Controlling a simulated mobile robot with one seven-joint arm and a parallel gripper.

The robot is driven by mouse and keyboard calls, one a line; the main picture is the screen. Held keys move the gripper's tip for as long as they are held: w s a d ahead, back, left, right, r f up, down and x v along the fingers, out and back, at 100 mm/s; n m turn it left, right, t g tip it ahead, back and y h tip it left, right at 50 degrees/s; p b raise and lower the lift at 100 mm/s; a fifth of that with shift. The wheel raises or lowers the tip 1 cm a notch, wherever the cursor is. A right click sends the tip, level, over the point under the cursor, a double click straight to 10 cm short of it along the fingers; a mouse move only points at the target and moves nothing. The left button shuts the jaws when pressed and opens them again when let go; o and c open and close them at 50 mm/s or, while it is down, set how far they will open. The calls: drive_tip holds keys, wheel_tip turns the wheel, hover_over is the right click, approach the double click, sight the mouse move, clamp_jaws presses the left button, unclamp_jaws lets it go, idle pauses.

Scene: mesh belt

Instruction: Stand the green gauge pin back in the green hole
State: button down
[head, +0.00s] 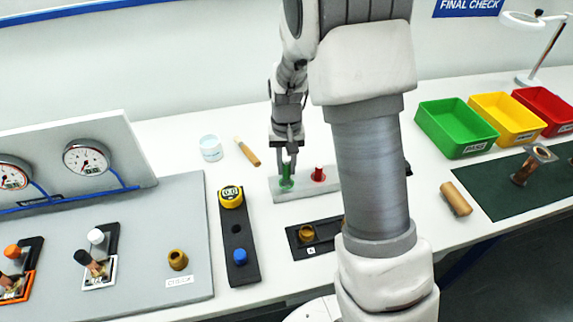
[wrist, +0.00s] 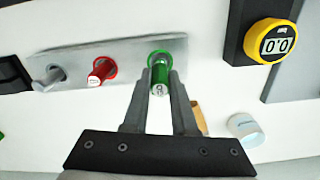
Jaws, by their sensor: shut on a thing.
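The green gauge pin (wrist: 160,74) is upright between the fingers of my gripper (wrist: 159,82), its labelled top facing the wrist camera. In the head view the pin (head: 287,172) is below my gripper (head: 287,158), which is shut on it. The green-ringed hole (wrist: 161,55) is at one end of the grey block (wrist: 122,51). The pin's lower end meets or overlaps the green ring; I cannot tell how deep it sits. The block also shows in the head view (head: 306,191), partly hidden by my arm.
A red pin (wrist: 101,71) stands beside the green one, with a grey pin (wrist: 48,79) beyond. A yellow gauge (head: 231,196) on a dark strip, a white tub (head: 211,147) and a wooden-coloured stick (head: 248,152) lie nearby. Green, yellow and red bins stand at right.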

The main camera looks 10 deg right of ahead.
sight(286, 175)
drive_tip(key=shift+f+b, duration=1.3)
drive_tip(key=shift+f, duration=0.5)
drive_tip(key=c, duration=0.6)
unclamp_jaws()
drive_tip(key=shift+c, duration=0.2)
wheel_tip(286, 175, up, 18)
drive_tip(key=p, duration=0.1)
drive_tip(key=shift+f, duration=0.25)
drive_tip(key=s+r+n+t, duration=0.1)
drive_tip(key=s+r+t, duration=0.1)
drive_tip(key=s, duration=0.9)
drive_tip(key=s+r+n+t, duration=0.1)
drive_tip(key=s+r+t, duration=0.2)
drive_tip(key=s, duration=0.8)
drive_tip(key=shift+s+r+t, duration=0.2)
drive_tip(key=shift+r+t, duration=0.1)
drive_tip(key=shift+r, duration=0.4)
